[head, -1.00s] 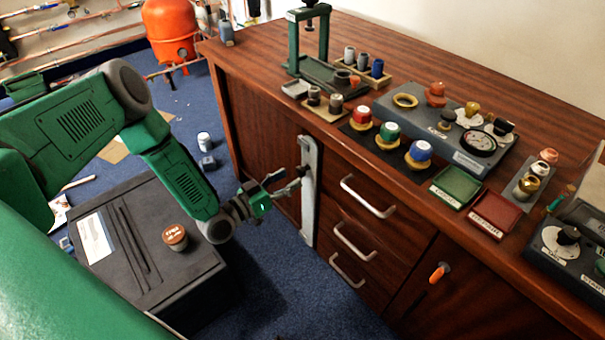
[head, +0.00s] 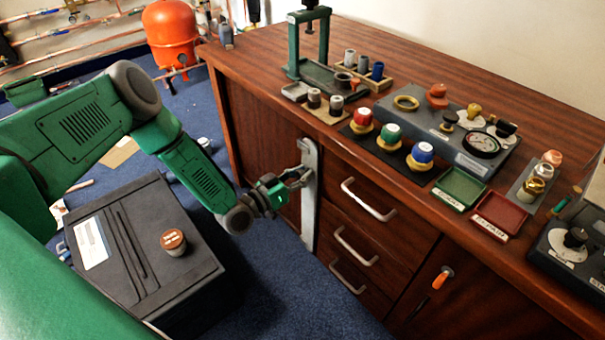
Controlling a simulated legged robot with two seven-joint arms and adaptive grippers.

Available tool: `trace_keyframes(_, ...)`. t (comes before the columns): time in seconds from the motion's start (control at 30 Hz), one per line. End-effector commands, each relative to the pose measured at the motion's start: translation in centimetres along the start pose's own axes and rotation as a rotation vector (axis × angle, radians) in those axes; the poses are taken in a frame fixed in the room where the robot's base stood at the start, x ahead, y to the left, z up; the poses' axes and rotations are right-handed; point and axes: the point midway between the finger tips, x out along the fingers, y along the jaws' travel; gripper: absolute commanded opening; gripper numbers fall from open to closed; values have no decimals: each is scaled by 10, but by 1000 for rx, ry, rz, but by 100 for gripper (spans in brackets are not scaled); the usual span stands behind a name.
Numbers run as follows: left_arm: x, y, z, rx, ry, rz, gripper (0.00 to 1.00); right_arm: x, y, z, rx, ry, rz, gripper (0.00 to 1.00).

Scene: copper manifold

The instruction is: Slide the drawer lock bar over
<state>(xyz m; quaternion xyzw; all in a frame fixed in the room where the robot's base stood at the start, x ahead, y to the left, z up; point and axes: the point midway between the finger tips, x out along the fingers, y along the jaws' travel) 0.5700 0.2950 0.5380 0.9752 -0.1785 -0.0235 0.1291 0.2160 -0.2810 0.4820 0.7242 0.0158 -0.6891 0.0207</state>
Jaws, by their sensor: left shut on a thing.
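The lock bar (head: 309,222) is a grey upright metal strip on the cabinet front, just left of the drawers (head: 335,222). My left gripper (head: 302,178) is at the upper part of the bar, coming in from the left. Its fingers are shut on the bar's small handle, which the fingers mostly hide. The three drawers have silver handles and are closed. My right gripper is not in view.
The wooden cabinet top (head: 400,65) carries a green press (head: 309,45), coloured knobs, a green tray (head: 460,187) and a red tray (head: 502,213). A dark box (head: 130,235) with a brown-capped jar (head: 174,241) stands below my left arm.

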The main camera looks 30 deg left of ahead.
Motion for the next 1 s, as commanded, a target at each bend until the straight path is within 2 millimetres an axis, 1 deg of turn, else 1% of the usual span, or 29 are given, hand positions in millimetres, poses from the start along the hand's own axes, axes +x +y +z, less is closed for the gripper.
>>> trace_keyframes(0.07,0,4,1,0,-1,-1,0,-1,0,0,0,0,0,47)
trace_keyframes(0.23,-1,30,8,-2,-4,3,0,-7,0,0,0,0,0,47)
trace_keyframes(0.3,-1,37,10,-1,-4,0,0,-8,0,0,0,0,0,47)
trace_keyframes(0.57,-2,40,12,0,-4,2,0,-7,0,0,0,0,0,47)
trace_keyframes(0.6,-2,40,12,0,-5,2,31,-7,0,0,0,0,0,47)
trace_keyframes(0.63,-2,40,12,0,-5,2,42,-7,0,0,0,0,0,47)
trace_keyframes(0.67,-2,40,12,0,-5,2,47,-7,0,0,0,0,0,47)
trace_keyframes(1.0,-3,38,11,1,-2,-1,47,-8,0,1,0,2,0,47)
